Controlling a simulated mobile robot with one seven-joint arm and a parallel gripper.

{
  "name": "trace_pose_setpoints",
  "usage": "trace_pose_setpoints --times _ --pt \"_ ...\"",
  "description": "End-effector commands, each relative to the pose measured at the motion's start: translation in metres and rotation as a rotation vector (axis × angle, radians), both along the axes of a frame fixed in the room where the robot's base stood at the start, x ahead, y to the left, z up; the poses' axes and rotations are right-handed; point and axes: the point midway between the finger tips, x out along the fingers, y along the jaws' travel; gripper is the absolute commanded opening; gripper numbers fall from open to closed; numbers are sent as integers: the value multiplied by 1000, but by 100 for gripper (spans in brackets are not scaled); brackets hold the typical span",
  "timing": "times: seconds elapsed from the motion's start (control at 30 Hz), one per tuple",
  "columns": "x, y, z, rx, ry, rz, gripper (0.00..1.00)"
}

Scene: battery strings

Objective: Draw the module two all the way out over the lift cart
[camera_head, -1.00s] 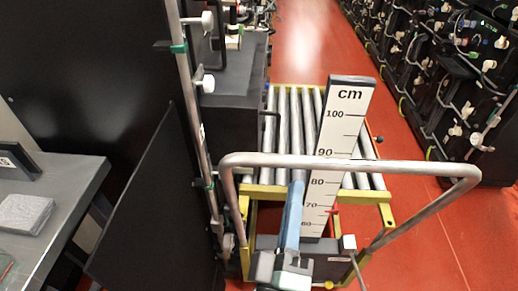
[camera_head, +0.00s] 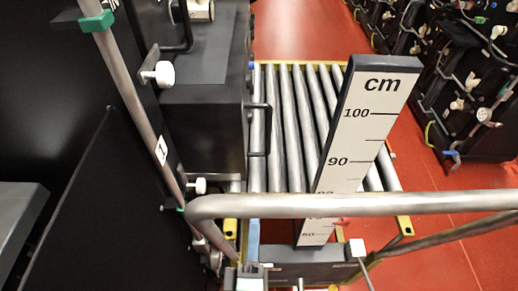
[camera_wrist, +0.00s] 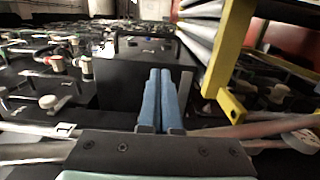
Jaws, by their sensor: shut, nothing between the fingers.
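A black box-shaped module (camera_head: 203,120) stands at the left edge of the lift cart's rollers in the head view, with a dark handle (camera_head: 265,130) on its side facing the rollers. I cannot read a number on it. The lift cart (camera_head: 285,110) has steel rollers, a yellow frame and a grey push bar (camera_head: 400,204). My gripper (camera_head: 253,228) is low, by the near left corner of the cart, apart from the handle. In the wrist view my gripper (camera_wrist: 161,75) has its two blue fingers together and empty, in front of a black box (camera_wrist: 125,82).
A white cm scale board (camera_head: 360,140) stands at the cart's near end. A steel post (camera_head: 135,100) with white knobs and green clips rises at left by a dark panel (camera_head: 80,210). More battery racks (camera_head: 455,60) line the right. Red floor (camera_head: 310,30) is clear beyond the cart.

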Motion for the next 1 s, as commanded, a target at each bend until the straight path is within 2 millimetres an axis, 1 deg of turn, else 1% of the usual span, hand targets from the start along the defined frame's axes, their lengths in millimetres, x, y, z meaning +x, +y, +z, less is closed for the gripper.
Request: trace_pose_setpoints --times 0.03,0.37,0.7,0.9,1.0 --pt "9 0 2 -1 -3 1 0" --pt "63 -3 2 1 -3 1 0" --pt "122 -6 1 1 -2 -1 0" --pt "146 -7 0 1 0 -1 0" --pt "153 -8 0 1 0 -2 0"
